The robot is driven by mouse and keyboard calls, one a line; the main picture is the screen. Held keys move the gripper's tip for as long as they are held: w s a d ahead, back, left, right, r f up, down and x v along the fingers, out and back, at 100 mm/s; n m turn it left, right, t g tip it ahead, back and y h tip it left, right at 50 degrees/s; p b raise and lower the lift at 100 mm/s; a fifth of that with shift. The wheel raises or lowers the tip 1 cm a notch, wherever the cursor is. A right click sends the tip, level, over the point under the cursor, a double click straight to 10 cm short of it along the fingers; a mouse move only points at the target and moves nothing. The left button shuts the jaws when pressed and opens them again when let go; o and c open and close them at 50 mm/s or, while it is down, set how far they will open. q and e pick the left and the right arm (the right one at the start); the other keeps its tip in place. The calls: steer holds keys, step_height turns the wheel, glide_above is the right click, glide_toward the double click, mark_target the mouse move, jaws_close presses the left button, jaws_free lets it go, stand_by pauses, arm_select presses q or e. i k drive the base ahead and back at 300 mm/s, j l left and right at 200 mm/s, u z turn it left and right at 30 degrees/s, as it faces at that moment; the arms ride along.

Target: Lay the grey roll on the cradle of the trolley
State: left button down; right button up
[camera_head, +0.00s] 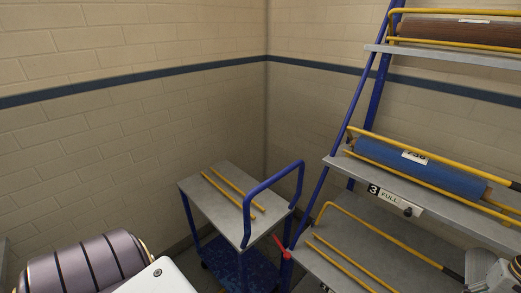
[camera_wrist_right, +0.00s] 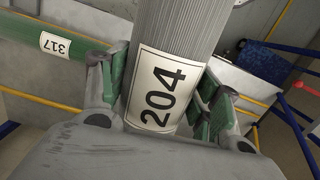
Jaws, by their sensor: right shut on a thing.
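The grey ribbed roll (camera_wrist_right: 178,35) with a white label reading 204 is between the green-padded fingers of my right gripper (camera_wrist_right: 163,95) in the right wrist view. The gripper is shut on it, near the labelled part; the roll's far end runs out of the picture. The trolley (camera_head: 197,185) stands in the corner in the head view, with a grey top and blue frame. Its cradle, two parallel yellow bars (camera_head: 232,190), is empty. The roll cannot be made out in the head view. My left gripper is not in view.
A blue-framed rack (camera_head: 376,100) stands right of the trolley, holding a blue roll (camera_head: 420,168) and a brown roll (camera_head: 465,31). Its lower shelf (camera_head: 350,232) shows empty yellow bars. A green roll (camera_wrist_right: 90,52) labelled 317 lies beside my right gripper. The trolley's blue handle (camera_head: 275,178) rises on its right.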

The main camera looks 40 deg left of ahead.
mark_target(230, 190)
steer(key=j+z, duration=0.2)
steer(key=j, duration=0.4)
steer(key=k+j+z, duration=0.15)
steer(key=j, duration=0.45)
steer(key=j+z, duration=0.2)
steer(key=j, duration=0.4)
steer(key=k, duration=0.05)
